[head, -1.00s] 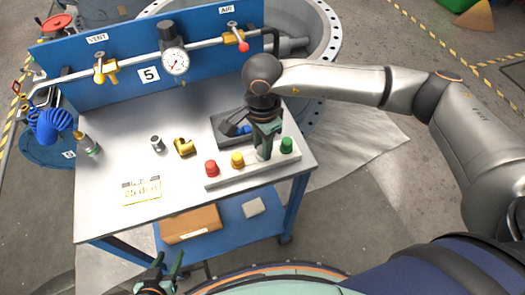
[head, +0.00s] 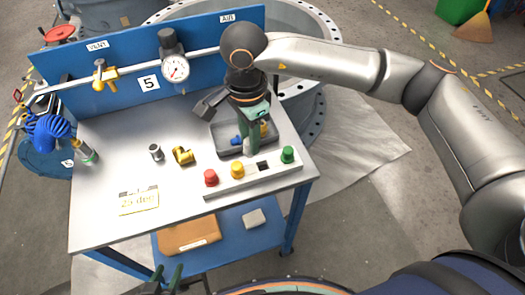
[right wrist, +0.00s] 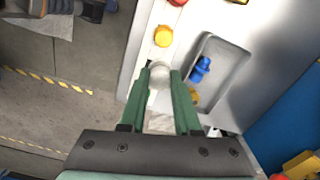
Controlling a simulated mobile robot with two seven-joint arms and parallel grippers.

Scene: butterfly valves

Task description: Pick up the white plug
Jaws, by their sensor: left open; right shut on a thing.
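The white plug (right wrist: 160,72) is between the fingertips of my right gripper (right wrist: 161,68) in the right wrist view. In the head view my right gripper (head: 249,150) is shut on it, and its green fingers mostly hide it. It is above the area between the pale rack (head: 215,191) and the grey tray (head: 274,141). The rack holds a red plug (head: 211,177), a yellow plug (head: 237,170) and a green plug (head: 288,154). A dark empty slot (head: 262,166) shows between yellow and green. My left gripper (head: 167,276) is open and empty at the bottom edge.
The tray holds a blue part (right wrist: 200,68) and a brass part. A brass fitting (head: 182,156) and a steel fitting (head: 156,153) stand on the table (head: 110,210). The blue panel (head: 120,80) with gauge (head: 173,68) and valves rises behind.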

